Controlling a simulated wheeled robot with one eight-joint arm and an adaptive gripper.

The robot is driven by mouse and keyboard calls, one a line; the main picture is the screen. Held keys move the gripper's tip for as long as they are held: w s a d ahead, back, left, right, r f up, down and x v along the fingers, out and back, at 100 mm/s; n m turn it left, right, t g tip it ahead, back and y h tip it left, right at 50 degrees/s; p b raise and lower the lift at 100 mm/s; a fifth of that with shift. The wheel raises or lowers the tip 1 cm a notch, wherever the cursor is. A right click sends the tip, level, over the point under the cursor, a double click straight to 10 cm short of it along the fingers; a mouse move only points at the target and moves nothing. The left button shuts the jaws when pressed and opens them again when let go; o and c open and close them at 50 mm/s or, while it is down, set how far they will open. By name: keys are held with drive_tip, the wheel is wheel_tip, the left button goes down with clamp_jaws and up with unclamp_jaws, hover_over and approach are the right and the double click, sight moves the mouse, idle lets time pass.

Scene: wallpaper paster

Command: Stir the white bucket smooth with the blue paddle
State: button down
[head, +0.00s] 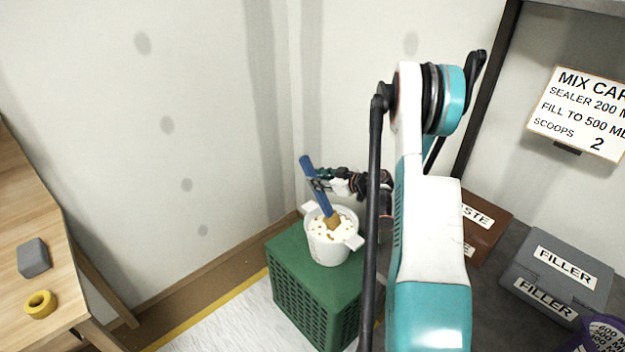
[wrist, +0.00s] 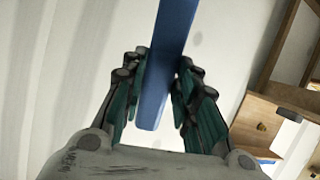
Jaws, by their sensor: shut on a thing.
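The white bucket (head: 325,248) stands upright on a green crate (head: 287,269). It holds a pale mix with brown specks or lumps on top. The blue paddle (head: 313,178) leans tilted in the bucket, its brown lower part (head: 332,221) dipping into the mix; its lower end is hidden there. My gripper (head: 322,180) is above the bucket, at the paddle's handle. In the wrist view the blue handle (wrist: 165,65) runs between the two fingers of my gripper (wrist: 160,90), which is shut on it. The bucket does not show in the wrist view.
A wooden table (head: 40,285) at left bears a grey block (head: 33,258) and a yellow tape roll (head: 40,304). At right are a brown paste box (head: 486,225), a grey filler box (head: 556,274) and a purple container (head: 605,338). A mix card (head: 580,110) hangs behind. Walls are close behind the crate.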

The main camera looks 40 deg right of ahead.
drive_tip(key=shift+s+d, duration=0.6)
drive_tip(key=shift+d, duration=0.1)
drive_tip(key=w+a+r+p, duration=0.4)
drive_tip(key=w+a+r, duration=0.2)
drive_tip(key=r, duration=0.3)
drive_tip(key=shift+w, duration=0.3)
idle(2.0)
drive_tip(key=shift+a, duration=0.1)
drive_tip(key=shift+r, duration=0.15)
wheel_tip(320, 180, up, 5)
drive_tip(key=p, duration=0.2)
drive_tip(key=shift+p, duration=0.3)
